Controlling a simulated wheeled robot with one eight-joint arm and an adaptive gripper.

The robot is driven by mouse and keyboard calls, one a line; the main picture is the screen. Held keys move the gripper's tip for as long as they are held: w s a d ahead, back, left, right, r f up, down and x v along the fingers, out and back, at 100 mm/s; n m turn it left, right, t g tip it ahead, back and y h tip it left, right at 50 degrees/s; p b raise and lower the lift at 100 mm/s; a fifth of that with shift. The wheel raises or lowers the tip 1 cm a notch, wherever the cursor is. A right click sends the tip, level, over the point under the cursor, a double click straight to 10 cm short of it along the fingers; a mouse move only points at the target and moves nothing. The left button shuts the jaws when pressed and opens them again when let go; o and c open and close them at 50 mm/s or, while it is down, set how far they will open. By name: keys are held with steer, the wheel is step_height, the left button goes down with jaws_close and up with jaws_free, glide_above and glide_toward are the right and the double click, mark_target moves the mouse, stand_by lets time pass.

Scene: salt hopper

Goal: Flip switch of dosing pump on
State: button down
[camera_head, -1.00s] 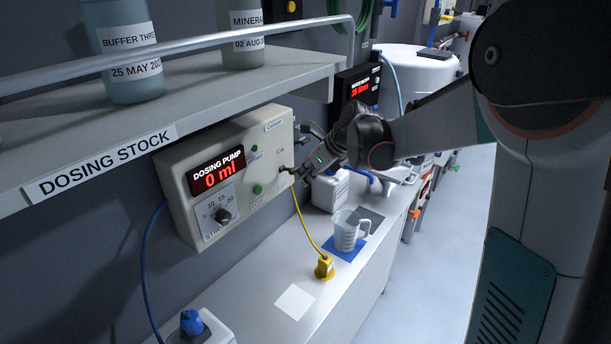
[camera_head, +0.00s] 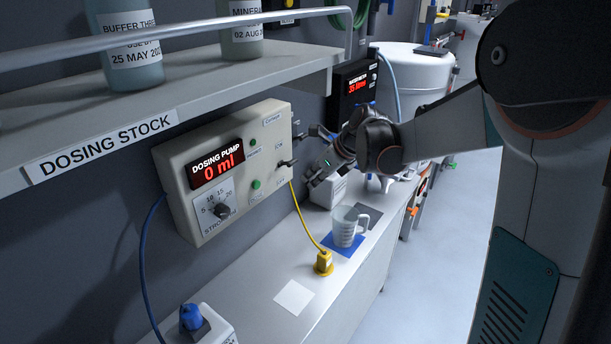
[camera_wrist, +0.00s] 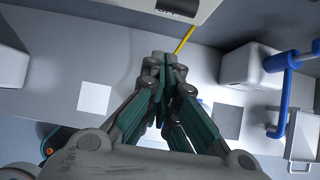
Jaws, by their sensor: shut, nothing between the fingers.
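The dosing pump (camera_head: 235,165) is a pale box on the wall below the shelf. Its red display (camera_head: 216,164) reads "0 ml". Its small dark switch (camera_head: 287,163) sticks out near the right edge of the front panel, between small labels above and below. The lever's exact tilt is too small to tell. My gripper (camera_head: 313,181) is shut and empty, just right of the switch and slightly lower, apart from it. In the wrist view my gripper (camera_wrist: 160,62) has its fingers together, with the pump's edge (camera_wrist: 205,8) at the top. The switch is not clear there.
A yellow cable (camera_head: 304,222) hangs from the pump to a yellow plug (camera_head: 324,262) on the bench. A measuring jug (camera_head: 347,227) stands on a blue mat (camera_head: 340,246). A white container (camera_head: 327,188) stands behind my gripper. The shelf (camera_head: 180,105) overhangs the pump.

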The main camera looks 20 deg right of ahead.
steer(key=p+v, duration=0.2)
steer(key=v, duration=0.8)
steer(key=shift+w+a+r, duration=0.25)
steer(key=shift+w+r, duration=0.05)
steer(key=shift+w, duration=0.05)
steer(key=shift+a, duration=0.1)
